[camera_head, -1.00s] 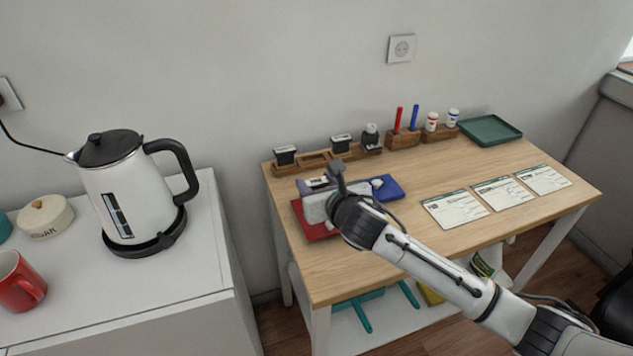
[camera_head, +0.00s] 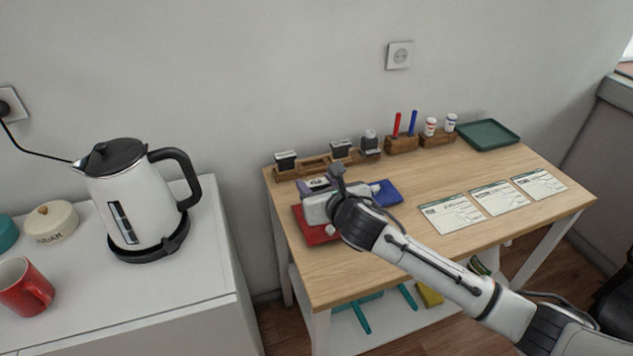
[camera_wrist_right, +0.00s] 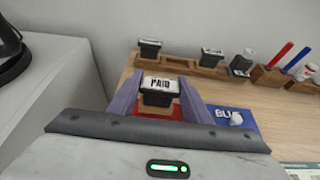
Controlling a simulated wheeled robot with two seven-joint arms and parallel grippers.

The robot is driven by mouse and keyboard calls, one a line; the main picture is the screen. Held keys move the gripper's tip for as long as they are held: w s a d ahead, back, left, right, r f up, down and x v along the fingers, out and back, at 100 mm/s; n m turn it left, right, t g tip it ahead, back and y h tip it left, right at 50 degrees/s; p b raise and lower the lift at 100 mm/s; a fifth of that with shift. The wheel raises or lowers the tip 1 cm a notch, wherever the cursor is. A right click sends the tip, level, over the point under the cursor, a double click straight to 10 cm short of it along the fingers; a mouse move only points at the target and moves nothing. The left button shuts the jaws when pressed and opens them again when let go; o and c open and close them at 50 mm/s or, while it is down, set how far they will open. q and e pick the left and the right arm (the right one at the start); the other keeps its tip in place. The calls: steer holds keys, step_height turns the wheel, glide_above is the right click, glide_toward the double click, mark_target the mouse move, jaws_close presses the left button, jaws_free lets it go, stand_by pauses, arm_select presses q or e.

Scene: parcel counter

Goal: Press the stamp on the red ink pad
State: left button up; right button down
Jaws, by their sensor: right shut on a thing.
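The stamp (camera_wrist_right: 159,85), with PAID on its top, sits between the two fingers of my right gripper (camera_wrist_right: 157,97), which is shut on it. In the head view my right gripper (camera_head: 318,190) is over the red ink pad (camera_head: 309,226) and hides much of it and of the stamp. A strip of red pad (camera_wrist_right: 160,110) shows beneath the stamp in the wrist view. I cannot tell whether the stamp's face touches the pad. My left gripper is not in view.
The blue ink pad (camera_head: 386,193) lies right of the gripper. A wooden stamp rack (camera_head: 316,165) with other stamps stands along the back edge. Several paper forms (camera_head: 492,197) and a green tray (camera_head: 488,134) are at the right. A kettle (camera_head: 128,205) stands on the left cabinet.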

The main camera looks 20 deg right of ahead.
steer(key=shift+r+p, duration=1.85)
steer(key=shift+r, duration=0.2)
